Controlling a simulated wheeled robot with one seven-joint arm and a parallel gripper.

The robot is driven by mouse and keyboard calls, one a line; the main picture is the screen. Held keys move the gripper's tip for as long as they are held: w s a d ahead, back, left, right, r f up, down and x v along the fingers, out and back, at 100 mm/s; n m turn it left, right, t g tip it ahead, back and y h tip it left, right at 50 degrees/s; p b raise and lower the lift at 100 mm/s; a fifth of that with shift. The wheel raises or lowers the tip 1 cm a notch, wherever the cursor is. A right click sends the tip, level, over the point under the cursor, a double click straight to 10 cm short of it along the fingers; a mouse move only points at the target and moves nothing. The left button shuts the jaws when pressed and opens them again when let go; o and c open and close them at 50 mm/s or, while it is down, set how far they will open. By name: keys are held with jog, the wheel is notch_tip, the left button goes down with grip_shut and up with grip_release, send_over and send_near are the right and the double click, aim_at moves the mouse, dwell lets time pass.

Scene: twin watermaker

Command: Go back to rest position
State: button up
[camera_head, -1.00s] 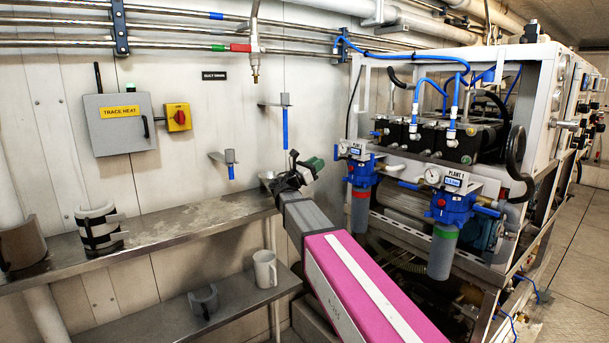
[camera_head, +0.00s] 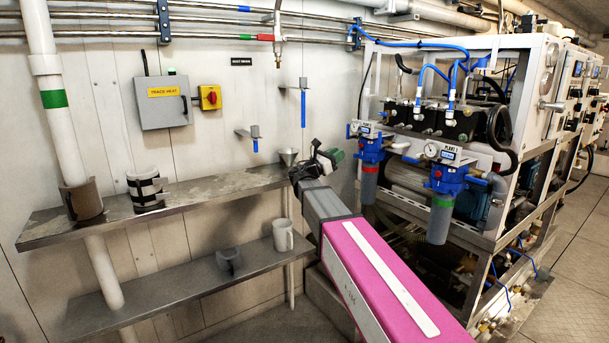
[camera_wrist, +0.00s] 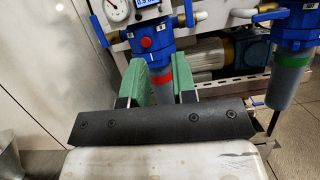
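My gripper (camera_head: 329,159) is at the end of my pink and grey arm, near the right end of the upper shelf and left of the blue filter housings. In the wrist view my gripper (camera_wrist: 162,84) shows two green pads standing apart with a gap between them. Nothing is held in the gap. A blue filter housing with a red band (camera_wrist: 154,78) shows behind the gap, beyond the pads. I cannot tell the exact distance from the pads to it.
The upper shelf (camera_head: 215,190) holds a funnel (camera_head: 288,156) and two pipe wraps. A mug (camera_head: 283,235) stands on the lower shelf (camera_head: 190,285). A second filter housing (camera_head: 441,215) hangs on the machine frame at right. Open floor (camera_head: 572,260) lies at far right.

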jog(key=s+d+f+m+g+y, duration=0.2)
jog(key=s+d+f+m+y, duration=0.15)
jog(key=f, duration=0.55)
jog(key=s+d+f+m+g+y, duration=0.2)
jog(key=s+d+f+m+g, duration=0.15)
jog(key=f, duration=0.45)
jog(key=s+d+f+m+g+y, duration=0.2)
jog(key=s+d+f+m, duration=0.25)
jog(key=f, duration=0.45)
jog(key=s+a+f+m+g+y, duration=0.2)
jog(key=s+f+m+y, duration=0.3)
jog(key=s+f, duration=0.3)
jog(key=s+a+f+m+g+y, duration=0.2)
jog(key=s+f+m+y, duration=0.3)
jog(key=s+f+m, duration=0.2)
jog(key=s+f, duration=0.1)
jog(key=s, duration=0.1)
jog(key=shift+s+a+y, duration=0.2)
jog(key=shift+s+y, duration=0.1)
jog(key=shift+y, duration=0.05)
jog(key=shift+w+f, duration=0.1)
